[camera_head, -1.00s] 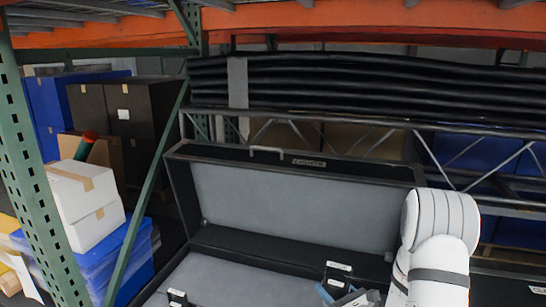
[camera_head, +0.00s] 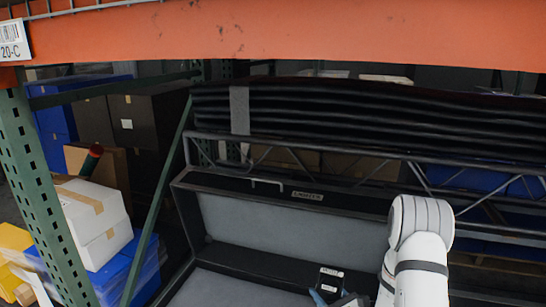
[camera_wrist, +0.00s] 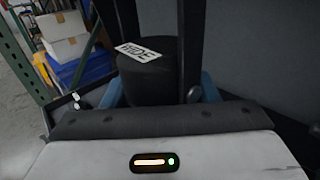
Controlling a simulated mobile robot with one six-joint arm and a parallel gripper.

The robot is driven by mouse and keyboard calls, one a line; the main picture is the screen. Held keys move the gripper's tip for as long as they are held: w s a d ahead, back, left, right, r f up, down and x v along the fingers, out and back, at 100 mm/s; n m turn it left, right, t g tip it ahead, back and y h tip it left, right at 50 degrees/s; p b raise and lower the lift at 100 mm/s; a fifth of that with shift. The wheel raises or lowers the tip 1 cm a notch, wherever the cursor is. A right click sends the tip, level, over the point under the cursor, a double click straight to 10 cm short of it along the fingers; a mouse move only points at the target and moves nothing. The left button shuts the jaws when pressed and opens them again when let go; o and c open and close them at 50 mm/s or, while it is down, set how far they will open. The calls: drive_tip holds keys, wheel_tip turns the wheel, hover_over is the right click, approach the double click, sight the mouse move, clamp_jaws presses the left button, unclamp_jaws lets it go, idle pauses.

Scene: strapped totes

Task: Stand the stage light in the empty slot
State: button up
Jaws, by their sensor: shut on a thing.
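The stage light is a black, round-bodied thing (camera_wrist: 155,78) with a white label reading "WIDE", between the blue fingers of my gripper (camera_wrist: 158,92) in the wrist view. My gripper is shut on it. In the head view a black labelled top, apparently the same light (camera_head: 330,278), shows beside my gripper (camera_head: 335,297) at the bottom edge. The open black case (camera_head: 190,225) has a grey-lined lid and a "LIGHTS" label. The case's lower inside is mostly cut off, and I cannot see the empty slot. The light's lower end is hidden.
An orange rack beam (camera_head: 280,38) crosses above, with a green upright (camera_head: 35,180) at left. Black rolled material (camera_head: 370,120) and metal truss (camera_head: 300,150) lie behind the lid. White boxes (camera_head: 95,220) on a blue tote (camera_head: 125,270) stand left of the case.

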sight(322, 280)
drive_tip(key=shift+r+p, duration=1.75)
drive_tip(key=shift+p, duration=0.05)
drive_tip(key=shift+a, duration=0.2)
drive_tip(key=shift+s+f, duration=0.1)
drive_tip(key=shift+s, duration=0.1)
